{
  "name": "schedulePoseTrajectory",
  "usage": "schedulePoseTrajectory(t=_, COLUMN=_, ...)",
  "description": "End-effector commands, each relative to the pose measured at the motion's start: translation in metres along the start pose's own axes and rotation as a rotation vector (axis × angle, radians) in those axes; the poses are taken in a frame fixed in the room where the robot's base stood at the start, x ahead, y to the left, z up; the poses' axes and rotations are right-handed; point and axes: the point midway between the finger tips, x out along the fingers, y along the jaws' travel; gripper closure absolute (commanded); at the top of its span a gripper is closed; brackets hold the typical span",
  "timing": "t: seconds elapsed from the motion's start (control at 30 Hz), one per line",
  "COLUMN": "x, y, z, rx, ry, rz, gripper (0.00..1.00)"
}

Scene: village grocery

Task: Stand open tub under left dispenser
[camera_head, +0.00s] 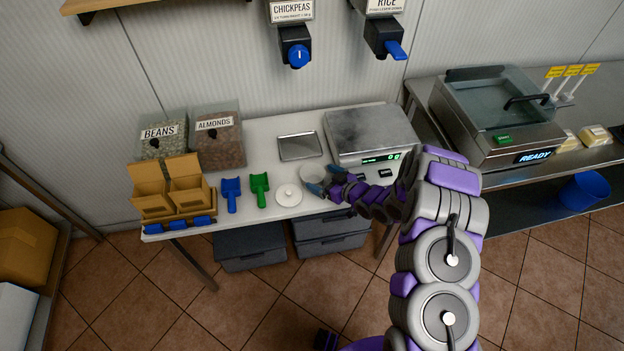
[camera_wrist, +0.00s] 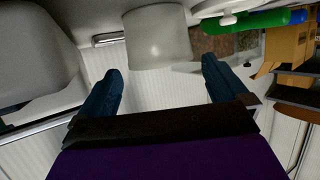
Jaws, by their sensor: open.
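The open white tub (camera_head: 310,173) stands on the table, left of the scale. In the wrist view the tub (camera_wrist: 157,38) is just ahead of the fingertips, roughly centred between them. My gripper (camera_head: 326,180) is beside the tub at its right, open, with nothing held; both fingers of my gripper (camera_wrist: 163,76) show spread apart in the wrist view. The left dispenser (camera_head: 294,45), labelled chickpeas, hangs on the wall above the table with a blue knob. A round white lid (camera_head: 288,195) lies on the table left of the tub.
A grey tray (camera_head: 299,146) lies behind the tub. The scale (camera_head: 371,136) reads 0 g. The rice dispenser (camera_head: 384,35) hangs at the right. Green (camera_head: 260,189) and blue (camera_head: 231,194) scoops, cardboard boxes (camera_head: 171,189), and almond (camera_head: 219,140) and bean (camera_head: 163,135) bins fill the left side.

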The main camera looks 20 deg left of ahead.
Motion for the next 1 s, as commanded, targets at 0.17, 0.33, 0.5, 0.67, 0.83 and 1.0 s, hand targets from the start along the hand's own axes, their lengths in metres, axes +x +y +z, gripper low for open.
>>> schedulePoseTrajectory(t=0.17, x=0.023, y=-0.002, z=-0.001, rx=-0.001, ry=0.002, rz=-0.003, gripper=0.00)
schedulePoseTrajectory(t=0.33, x=0.038, y=-0.001, z=-0.002, rx=-0.001, ry=0.004, rz=-0.002, gripper=0.00)
schedulePoseTrajectory(t=0.5, x=0.040, y=0.000, z=-0.002, rx=0.001, ry=0.003, rz=-0.001, gripper=0.00)
schedulePoseTrajectory(t=0.67, x=0.041, y=-0.001, z=-0.002, rx=0.001, ry=0.002, rz=-0.001, gripper=0.04)
schedulePoseTrajectory(t=0.83, x=0.041, y=-0.001, z=-0.002, rx=0.001, ry=0.001, rz=-0.001, gripper=0.20)
schedulePoseTrajectory(t=1.0, x=0.041, y=-0.001, z=-0.002, rx=0.001, ry=0.001, rz=-0.001, gripper=0.36)
